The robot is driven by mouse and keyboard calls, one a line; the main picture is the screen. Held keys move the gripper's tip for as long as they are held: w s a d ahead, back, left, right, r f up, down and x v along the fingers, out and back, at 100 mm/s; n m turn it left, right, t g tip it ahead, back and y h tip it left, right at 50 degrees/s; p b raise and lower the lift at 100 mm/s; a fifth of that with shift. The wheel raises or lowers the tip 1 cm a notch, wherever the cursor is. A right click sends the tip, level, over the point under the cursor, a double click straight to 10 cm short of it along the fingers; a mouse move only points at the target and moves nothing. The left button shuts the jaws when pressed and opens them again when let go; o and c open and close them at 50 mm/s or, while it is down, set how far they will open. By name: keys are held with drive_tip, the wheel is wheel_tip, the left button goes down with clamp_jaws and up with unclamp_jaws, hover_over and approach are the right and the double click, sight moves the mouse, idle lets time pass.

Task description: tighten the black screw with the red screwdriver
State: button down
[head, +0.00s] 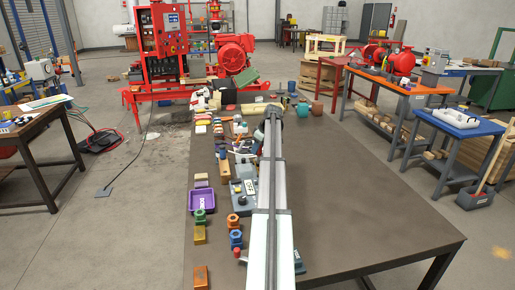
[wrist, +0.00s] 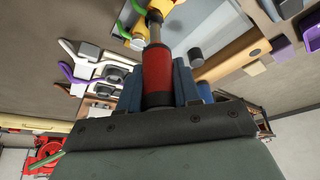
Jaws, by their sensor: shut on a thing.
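In the wrist view my gripper (wrist: 158,68) has its blue fingers on both sides of the red screwdriver (wrist: 157,76) and is shut on its handle. The metal shaft points away from my gripper, its far end at a yellow part (wrist: 154,16). I cannot tell whether they touch. A short black cylinder (wrist: 195,56), possibly the black screw, stands to the right of the shaft by a grey plate (wrist: 205,22), apart from the screwdriver. In the head view my arm hides the gripper and the screwdriver, and I cannot make out the black screw.
The brown table (head: 355,190) is clear on its right side. Its left side is crowded with small parts, a purple tray (head: 202,200), a grey box (head: 243,196) and colored nuts and bolts. Several cups, including a teal one (head: 303,110), stand at the far end.

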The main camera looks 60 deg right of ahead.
drive_tip(key=shift+a+m+h, duration=0.15)
drive_tip(key=shift+m+h, duration=0.15)
drive_tip(key=shift+m, duration=0.7)
drive_tip(key=shift+m+h, duration=0.4)
drive_tip(key=shift+m, duration=0.6)
drive_tip(key=shift+r, duration=0.1)
drive_tip(key=shift+r, duration=2.35)
